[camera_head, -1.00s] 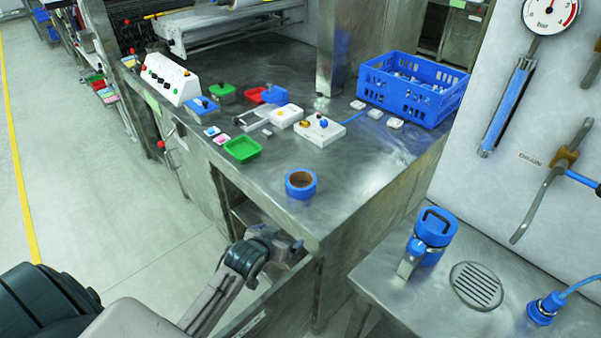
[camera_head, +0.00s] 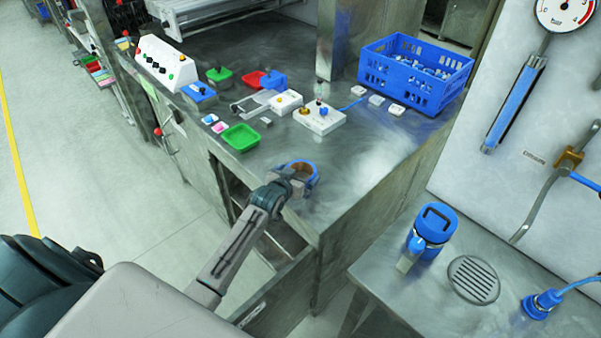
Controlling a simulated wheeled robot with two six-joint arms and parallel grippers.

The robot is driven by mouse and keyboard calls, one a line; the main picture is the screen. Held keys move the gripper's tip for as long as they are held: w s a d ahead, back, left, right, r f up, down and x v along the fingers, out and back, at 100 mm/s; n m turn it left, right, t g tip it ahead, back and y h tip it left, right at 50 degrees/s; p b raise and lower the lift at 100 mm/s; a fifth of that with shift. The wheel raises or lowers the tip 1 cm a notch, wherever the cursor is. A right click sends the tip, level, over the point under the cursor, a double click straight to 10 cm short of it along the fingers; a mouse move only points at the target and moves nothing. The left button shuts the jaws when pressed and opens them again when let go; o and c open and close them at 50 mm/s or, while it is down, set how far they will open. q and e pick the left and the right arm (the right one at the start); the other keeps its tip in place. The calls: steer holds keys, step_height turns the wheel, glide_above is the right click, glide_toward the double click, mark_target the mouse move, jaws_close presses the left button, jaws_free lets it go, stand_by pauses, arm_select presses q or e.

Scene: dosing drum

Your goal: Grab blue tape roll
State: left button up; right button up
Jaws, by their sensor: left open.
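The blue tape roll (camera_head: 312,173) lies on the steel table near its front corner. Its brown inner core shows, and its front left part is hidden behind my left gripper. My left gripper (camera_head: 297,187) reaches in from the lower left and is at the near side of the roll, overlapping it in the picture. Its jaws are open; whether a finger touches the roll I cannot tell. My right gripper is not in view.
A green tray (camera_head: 241,137), a white control box (camera_head: 319,118) and a blue crate (camera_head: 415,75) stand farther back on the steel table (camera_head: 365,160). A blue-lidded container (camera_head: 433,228) stands on the lower bench at right. The table right of the roll is clear.

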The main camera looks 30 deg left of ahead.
mark_target(305, 167)
arm_select(q)
steer(key=shift+w+d+f, duration=0.1)
steer(key=shift+w+f, duration=0.1)
steer(key=shift+w, duration=0.8)
steer(key=shift+w+f+p, duration=0.3)
steer(key=shift+w+f, duration=0.05)
steer(key=shift+w, duration=0.15)
steer(key=c, duration=0.8)
steer(key=shift+r, duration=0.15)
